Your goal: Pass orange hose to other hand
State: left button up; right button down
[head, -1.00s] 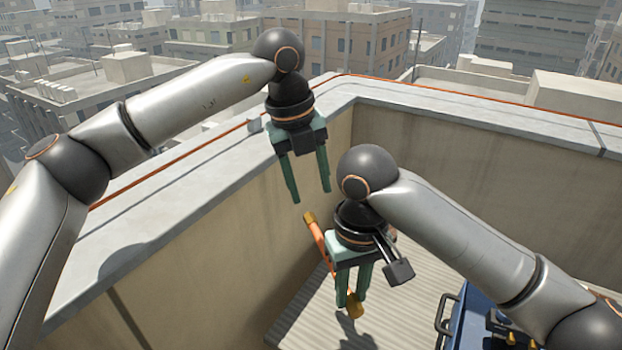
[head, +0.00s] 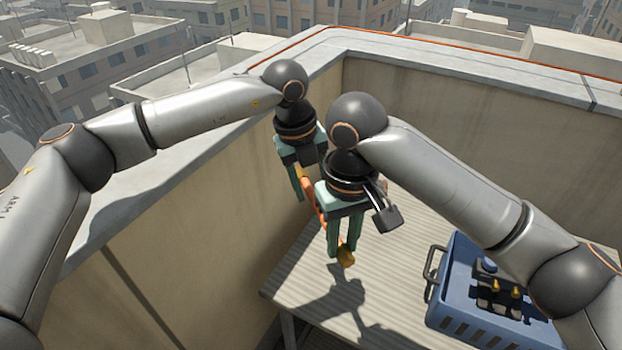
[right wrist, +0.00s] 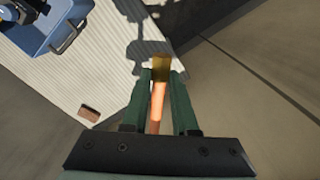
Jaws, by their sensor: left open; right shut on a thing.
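The orange hose (head: 309,193) is a short piece with brass-coloured ends, held tilted above the table. My right gripper (head: 343,246) is shut on it, with one brass end just past the fingertips. The right wrist view shows the hose (right wrist: 157,106) between the two green fingers (right wrist: 160,98). My left gripper (head: 306,188) is open beside the hose's upper, far end, close behind my right gripper. My right gripper hides part of the left fingers, so I cannot tell whether the hose lies between them.
A ribbed grey table (head: 400,268) stands below the grippers. A blue crate (head: 462,328) with dark and yellow fittings sits at its right. A small brown block (right wrist: 89,113) lies on the table in the right wrist view. A beige parapet (head: 205,240) runs along the left and back.

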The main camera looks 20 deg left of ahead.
pick_arm(q)
jog(key=shift+c, duration=0.2)
jog(key=shift+r, duration=0.1)
grip_shut()
jog(key=shift+d, duration=0.1)
pick_arm(e)
jog(key=shift+s, duration=0.1)
jog(key=c, duration=0.6)
grip_release()
